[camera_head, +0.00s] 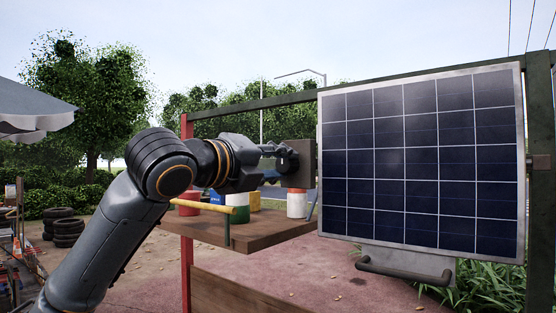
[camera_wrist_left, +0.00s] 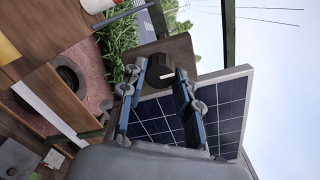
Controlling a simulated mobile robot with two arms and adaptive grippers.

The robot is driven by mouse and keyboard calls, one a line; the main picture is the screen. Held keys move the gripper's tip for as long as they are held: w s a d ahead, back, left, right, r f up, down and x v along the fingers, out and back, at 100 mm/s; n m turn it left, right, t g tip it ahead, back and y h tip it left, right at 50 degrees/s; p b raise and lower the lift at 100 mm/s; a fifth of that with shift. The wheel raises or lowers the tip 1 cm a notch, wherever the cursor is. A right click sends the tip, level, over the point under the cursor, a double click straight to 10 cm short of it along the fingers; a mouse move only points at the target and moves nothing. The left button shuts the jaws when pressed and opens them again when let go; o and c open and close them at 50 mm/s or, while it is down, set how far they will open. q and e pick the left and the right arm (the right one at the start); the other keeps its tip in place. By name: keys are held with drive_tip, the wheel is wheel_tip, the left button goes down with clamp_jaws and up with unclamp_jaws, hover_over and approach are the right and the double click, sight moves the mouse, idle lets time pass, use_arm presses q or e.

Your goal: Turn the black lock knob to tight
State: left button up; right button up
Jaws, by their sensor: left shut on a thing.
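The black lock knob (camera_head: 292,162) sits on a brown-grey plate (camera_head: 304,153) at the left edge of the solar panel (camera_head: 420,160). My left gripper (camera_head: 284,158) reaches in from the left and is shut on the knob. In the left wrist view the round dark knob (camera_wrist_left: 157,72) is between the two fingers of the left gripper (camera_wrist_left: 160,78), with a short pale mark on its face. The plate (camera_wrist_left: 181,52) shows behind it. In the head view the fingers partly hide the knob. My right gripper is not in view.
A dark handle (camera_head: 404,273) hangs under the panel. A green and red frame surrounds them.

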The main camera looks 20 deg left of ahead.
use_arm(q)
drive_tip(key=shift+f, duration=0.1)
drive_tip(key=o, duration=1.1)
drive_tip(key=shift+o, duration=0.2)
drive_tip(key=shift+s, duration=0.1)
drive_tip(key=v, duration=1.1)
drive_tip(key=shift+s, duration=0.35)
drive_tip(key=shift+a, duration=0.15)
